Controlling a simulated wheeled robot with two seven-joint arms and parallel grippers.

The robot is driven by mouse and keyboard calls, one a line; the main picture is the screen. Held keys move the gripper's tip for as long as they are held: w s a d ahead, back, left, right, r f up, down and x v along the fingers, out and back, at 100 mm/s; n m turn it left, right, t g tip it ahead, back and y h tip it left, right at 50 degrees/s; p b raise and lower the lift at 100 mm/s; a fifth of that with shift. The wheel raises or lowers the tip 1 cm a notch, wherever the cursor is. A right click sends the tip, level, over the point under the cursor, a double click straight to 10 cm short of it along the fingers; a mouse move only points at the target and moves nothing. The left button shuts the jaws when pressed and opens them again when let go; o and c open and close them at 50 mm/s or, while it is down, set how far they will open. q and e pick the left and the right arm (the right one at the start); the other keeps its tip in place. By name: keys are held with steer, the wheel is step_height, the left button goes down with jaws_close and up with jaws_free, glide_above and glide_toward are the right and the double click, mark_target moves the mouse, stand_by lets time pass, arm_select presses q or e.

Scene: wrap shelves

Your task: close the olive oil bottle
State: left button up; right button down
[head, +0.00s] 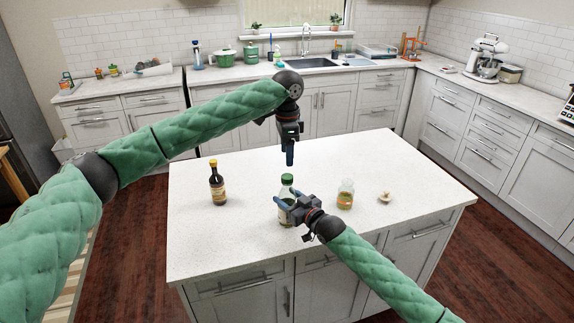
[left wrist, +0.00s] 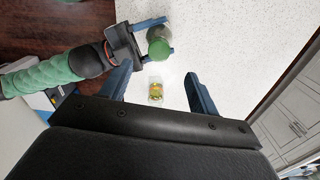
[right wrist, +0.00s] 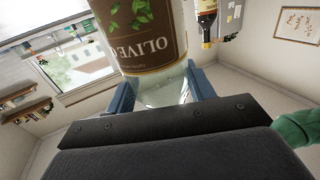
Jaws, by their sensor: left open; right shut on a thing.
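The olive oil bottle (head: 287,191) stands upright on the island, near its middle. Its green cap (head: 287,178) sits on top; I cannot tell how tight it is. My right gripper (head: 290,199) is shut on the bottle's body from the front. In the right wrist view the bottle's brown label (right wrist: 152,42) shows upside down between the fingers. My left gripper (head: 290,152) is open and empty, pointing down above and behind the bottle. In the left wrist view the green cap (left wrist: 160,50) lies beyond the left fingers, off to their upper side.
A dark bottle with a yellow cap (head: 217,185) stands to the left on the white island top (head: 240,235). A glass jar (head: 346,196) stands right of the oil bottle, with a small pale lid-like thing (head: 384,197) farther right. The island's left front is clear.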

mark_target(293, 203)
arm_select(q)
steer(key=shift+r, duration=2)
arm_select(e)
steer(key=shift+c, duration=2.3)
jaws_free()
steer(key=b+v, duration=0.3)
steer(key=v, duration=0.3)
steer(key=shift+s+d+f, duration=0.1)
steer(key=shift+d+f, duration=0.05)
steer(key=shift+f, duration=0.05)
arm_select(q)
steer(key=shift+f, duration=1.75)
arm_select(e)
steer(key=shift+s+d+r, duration=0.15)
steer(key=shift+s+d, duration=0.3)
steer(key=shift+s, duration=0.1)
